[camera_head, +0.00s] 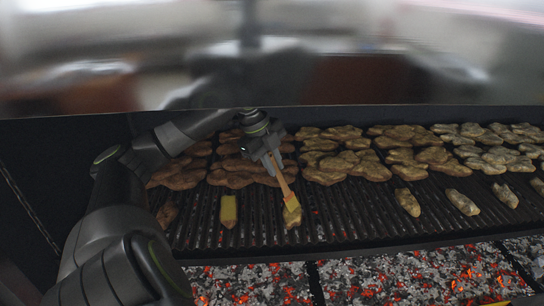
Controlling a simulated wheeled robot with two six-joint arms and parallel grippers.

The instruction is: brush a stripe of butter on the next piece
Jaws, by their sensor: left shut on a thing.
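My left gripper (268,157) is shut on the wooden handle of a brush (281,183), which slants down to the right. Its pale yellow head (291,203) is at a small front-row piece (290,223) on the grill grate and covers part of it; whether they touch is hard to tell. To the left lies another front-row piece (229,222) with a flat yellow stripe (229,207) on it. A browner small piece (166,214) without visible yellow lies further left. My right gripper is not in view.
Large browned pieces (325,165) crowd the back of the grate (345,215). Several small pieces (407,202) lie along the front right. Glowing coals (400,277) show below the front edge. The grate between the brush and the right-hand small pieces is bare.

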